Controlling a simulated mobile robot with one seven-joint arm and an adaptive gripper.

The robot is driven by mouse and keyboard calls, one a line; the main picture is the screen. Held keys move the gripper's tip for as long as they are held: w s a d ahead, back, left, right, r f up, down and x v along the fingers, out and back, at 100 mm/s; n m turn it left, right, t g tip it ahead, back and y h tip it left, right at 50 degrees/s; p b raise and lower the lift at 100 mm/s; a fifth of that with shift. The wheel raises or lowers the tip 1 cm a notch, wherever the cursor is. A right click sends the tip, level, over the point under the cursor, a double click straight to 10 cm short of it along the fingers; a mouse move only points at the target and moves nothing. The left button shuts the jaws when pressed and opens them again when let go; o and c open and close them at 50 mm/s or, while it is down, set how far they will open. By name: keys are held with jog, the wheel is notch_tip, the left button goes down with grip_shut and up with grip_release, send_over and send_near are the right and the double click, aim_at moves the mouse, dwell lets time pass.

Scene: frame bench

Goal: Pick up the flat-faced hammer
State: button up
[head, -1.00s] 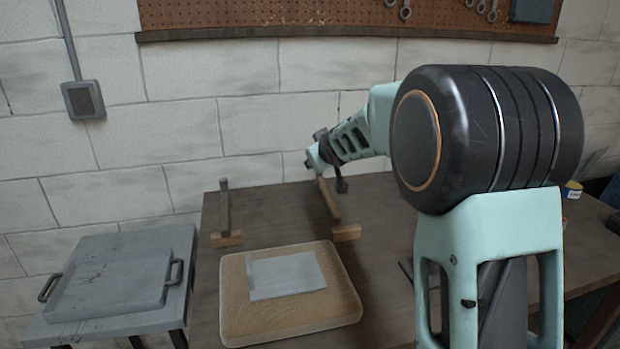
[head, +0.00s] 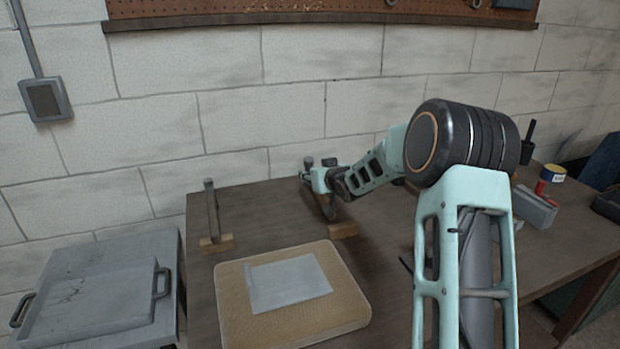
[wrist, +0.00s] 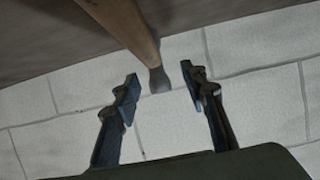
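In the wrist view a tapered wooden bar (wrist: 122,25) comes in from the top and ends in a grey tip between my fingertips. It looks like a handle, but I cannot tell whether it belongs to the flat-faced hammer; no hammer face shows clearly. My gripper (wrist: 160,73) is open, with a finger on each side of the tip and visible gaps. In the head view my gripper (head: 309,174) is at the back of the bench, above a wooden block (head: 343,230); the arm partly hides the bar there.
A second upright bar (head: 211,205) stands at a wooden block (head: 216,244) to the left. A tan pad (head: 235,300) with a grey sheet (head: 290,283) lies in front. A grey tray (head: 90,305) is at left. A grey box (head: 535,207) is at right. The wall is close behind.

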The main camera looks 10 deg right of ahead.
jog(key=shift+d+x, duration=0.2)
jog(key=shift+x, duration=1.25)
jog(key=shift+d+x, duration=0.15)
jog(key=shift+x, duration=1.35)
jog(key=shift+f, duration=0.1)
grip_shut()
